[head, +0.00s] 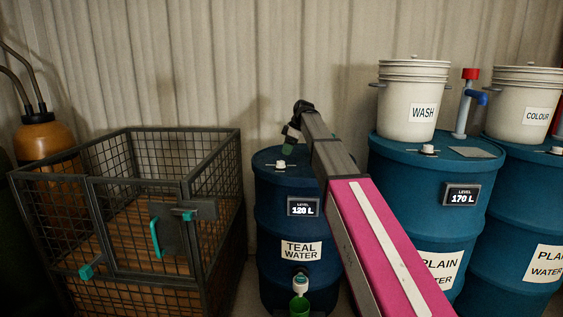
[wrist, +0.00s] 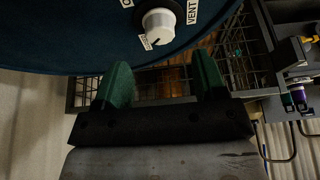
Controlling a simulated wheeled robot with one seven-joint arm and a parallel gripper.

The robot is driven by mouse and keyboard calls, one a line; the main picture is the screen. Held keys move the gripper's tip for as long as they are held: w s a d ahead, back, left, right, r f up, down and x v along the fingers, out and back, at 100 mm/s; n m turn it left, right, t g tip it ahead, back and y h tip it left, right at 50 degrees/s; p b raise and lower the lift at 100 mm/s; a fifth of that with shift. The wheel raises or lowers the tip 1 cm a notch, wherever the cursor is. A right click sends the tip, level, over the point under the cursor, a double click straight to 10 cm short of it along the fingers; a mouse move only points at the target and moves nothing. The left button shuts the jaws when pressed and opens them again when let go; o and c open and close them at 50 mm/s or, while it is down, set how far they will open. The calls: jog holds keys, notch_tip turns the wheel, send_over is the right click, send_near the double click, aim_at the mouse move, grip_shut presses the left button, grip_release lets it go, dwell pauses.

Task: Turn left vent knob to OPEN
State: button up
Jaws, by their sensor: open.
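The vent knob (head: 281,164) is a small white knob on top of the blue TEAL WATER drum (head: 268,210). In the wrist view, the white knob (wrist: 158,22) sits near the top edge, with a VENT label at its right. A label at its upper left is cut off, and a small one at its lower left is too small to read. A dark mark on the knob points toward that lower label. My gripper (wrist: 162,76) is open and empty, its two green fingers apart from the knob. In the head view my gripper (head: 292,134) is above the drum top.
A wire cage (head: 120,220) stands left of the drum. PLAIN WATER drums (head: 395,165) stand at right, bearing white buckets (head: 406,100) and a blue tap pipe (head: 463,108). A corrugated wall (head: 190,70) is close behind. A tap (head: 300,283) protrudes from the drum's front.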

aim_at(281, 161)
jog(key=x, duration=0.6)
jog(key=shift+a+f, duration=0.1)
jog(key=shift+f, duration=0.15)
jog(key=c, duration=0.9)
